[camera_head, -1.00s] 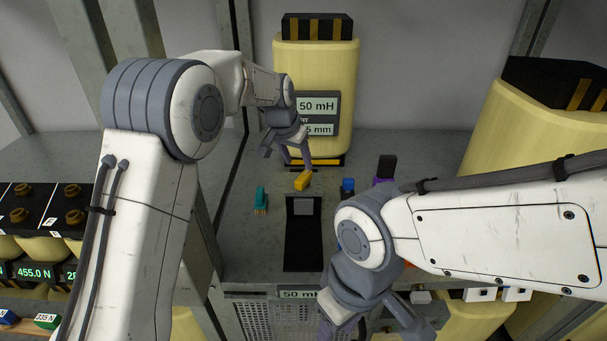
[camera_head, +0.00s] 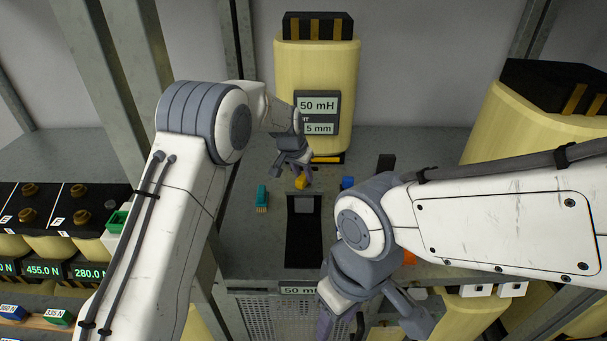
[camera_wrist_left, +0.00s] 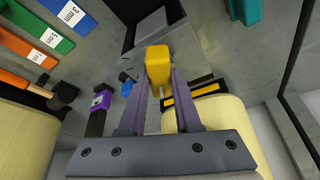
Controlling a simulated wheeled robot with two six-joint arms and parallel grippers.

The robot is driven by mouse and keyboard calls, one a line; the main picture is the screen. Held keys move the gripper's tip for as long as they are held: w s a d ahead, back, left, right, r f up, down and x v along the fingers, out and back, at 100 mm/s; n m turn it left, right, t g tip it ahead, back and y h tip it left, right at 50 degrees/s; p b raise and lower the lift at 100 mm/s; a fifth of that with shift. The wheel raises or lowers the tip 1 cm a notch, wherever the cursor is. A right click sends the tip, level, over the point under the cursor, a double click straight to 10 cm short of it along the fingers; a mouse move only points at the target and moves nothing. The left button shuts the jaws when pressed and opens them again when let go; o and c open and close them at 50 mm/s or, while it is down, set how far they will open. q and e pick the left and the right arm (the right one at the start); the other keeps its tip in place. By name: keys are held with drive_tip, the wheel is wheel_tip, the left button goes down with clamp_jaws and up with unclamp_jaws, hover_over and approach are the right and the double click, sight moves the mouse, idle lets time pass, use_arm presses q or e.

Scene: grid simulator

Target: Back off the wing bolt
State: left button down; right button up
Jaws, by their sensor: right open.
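The wing bolt is most likely the yellow piece (camera_head: 301,183) behind the black strip; which part is the bolt is not labelled. In the left wrist view the yellow block (camera_wrist_left: 158,62) sits between the tips of my left gripper (camera_wrist_left: 161,76), with a thin shaft below it. My left gripper (camera_head: 296,175) is low over the shelf at the piece. The fingers flank the block closely; whether they press on it I cannot tell. My right gripper (camera_head: 368,325) hangs open and empty at the shelf's front edge.
A black strip (camera_head: 303,245) lies in front of the yellow piece. A teal piece (camera_head: 262,197) stands left, a blue one (camera_head: 347,183) right. A tall cream unit (camera_head: 316,70) reading 50 mH stands behind. A purple-and-black piece (camera_wrist_left: 99,104) shows in the wrist view.

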use_arm(q)
drive_tip(key=shift+d+n+y, duration=0.1)
drive_tip(key=shift+n+y, duration=0.3)
drive_tip(key=shift+n, duration=0.6)
drive_tip(key=shift+f+n+y+b, duration=0.1)
drive_tip(key=shift+n+y+b, duration=0.35)
drive_tip(key=shift+n, duration=0.55)
drive_tip(key=shift+n+t, duration=0.3)
drive_tip(key=shift+n, duration=0.1)
drive_tip(key=c, duration=0.6)
unclamp_jaws()
drive_tip(key=shift+r, duration=0.2)
